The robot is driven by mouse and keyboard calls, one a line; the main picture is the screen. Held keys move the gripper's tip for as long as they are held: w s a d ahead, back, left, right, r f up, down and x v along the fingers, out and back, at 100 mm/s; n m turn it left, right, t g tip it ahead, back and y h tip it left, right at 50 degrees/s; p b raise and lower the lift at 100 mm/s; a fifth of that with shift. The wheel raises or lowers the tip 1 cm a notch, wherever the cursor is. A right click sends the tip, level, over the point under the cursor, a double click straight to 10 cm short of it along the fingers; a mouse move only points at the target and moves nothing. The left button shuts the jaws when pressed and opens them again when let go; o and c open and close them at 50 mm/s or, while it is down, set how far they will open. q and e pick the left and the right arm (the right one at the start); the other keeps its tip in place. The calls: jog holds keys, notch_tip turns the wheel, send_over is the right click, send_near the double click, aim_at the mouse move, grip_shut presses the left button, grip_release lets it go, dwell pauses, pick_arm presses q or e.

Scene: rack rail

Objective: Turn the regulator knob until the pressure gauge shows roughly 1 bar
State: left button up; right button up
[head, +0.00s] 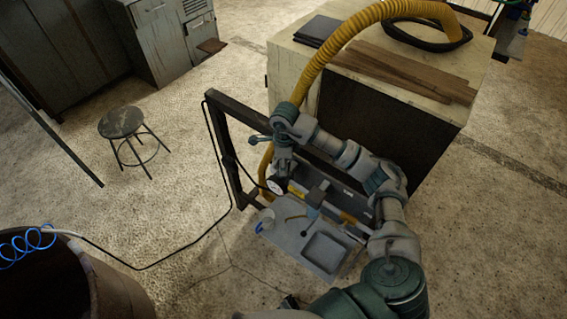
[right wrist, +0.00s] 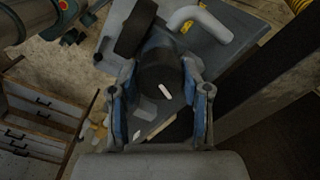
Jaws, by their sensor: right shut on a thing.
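My right gripper (right wrist: 160,105) is shut on the regulator knob, a dark round knob (right wrist: 157,72) with a white mark on its near face. The blue pads sit on either side of it. In the head view the right gripper (head: 281,168) points down over the regulator, just above the pressure gauge (head: 276,185). The gauge has a small white face in a dark case. Its needle is too small to read. The knob is hidden by the gripper in the head view. My left gripper is not in view.
A dark upright frame (head: 229,150) stands close to the gripper. A grey panel with a tray (head: 325,252) lies below. A cream cabinet (head: 292,68) carries planks and a yellow hose (head: 345,38). A stool (head: 121,122) and a rusty barrel (head: 120,290) stand left, with open floor between.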

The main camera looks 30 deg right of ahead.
jog(key=shift+s+d+f, duration=0.1)
jog(key=shift+d+f, duration=0.05)
jog(key=shift+d, duration=0.1)
jog(key=shift+a, duration=0.25)
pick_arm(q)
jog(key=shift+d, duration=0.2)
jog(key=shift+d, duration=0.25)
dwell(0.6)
pick_arm(e)
jog(key=o, duration=1.1)
jog(key=shift+o, duration=0.2)
jog(key=shift+w+a, duration=0.1)
jog(key=shift+w, duration=0.2)
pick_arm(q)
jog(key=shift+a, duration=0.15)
pick_arm(e)
jog(key=shift+s, duration=0.1)
notch_tip(320, 180, up, 12)
